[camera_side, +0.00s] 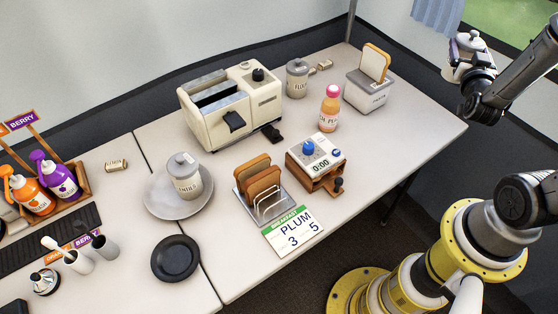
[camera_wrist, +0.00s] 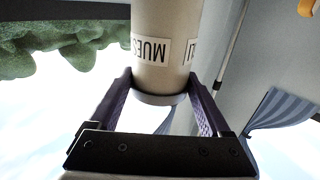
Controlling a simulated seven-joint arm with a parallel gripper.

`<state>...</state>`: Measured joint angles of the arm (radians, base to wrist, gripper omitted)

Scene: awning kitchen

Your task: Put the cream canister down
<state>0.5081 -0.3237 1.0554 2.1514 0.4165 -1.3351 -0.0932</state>
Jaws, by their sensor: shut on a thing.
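The cream canister (camera_wrist: 165,35), with a label starting "MUES", is between the two purple fingers of my gripper (camera_wrist: 160,85) in the wrist view. The fingers are shut on its sides near its grey-edged end. In the side view my gripper (camera_side: 466,52) is raised at the upper right, beyond the table's right edge, and the canister (camera_side: 468,41) shows small and partly hidden in it. Nothing is under the canister there but the floor and wall area.
A lidded canister (camera_side: 184,178) sits on a plate (camera_side: 160,203). A timer (camera_side: 318,152) and toast rack (camera_side: 262,190) are mid-table. The table's right end is clear.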

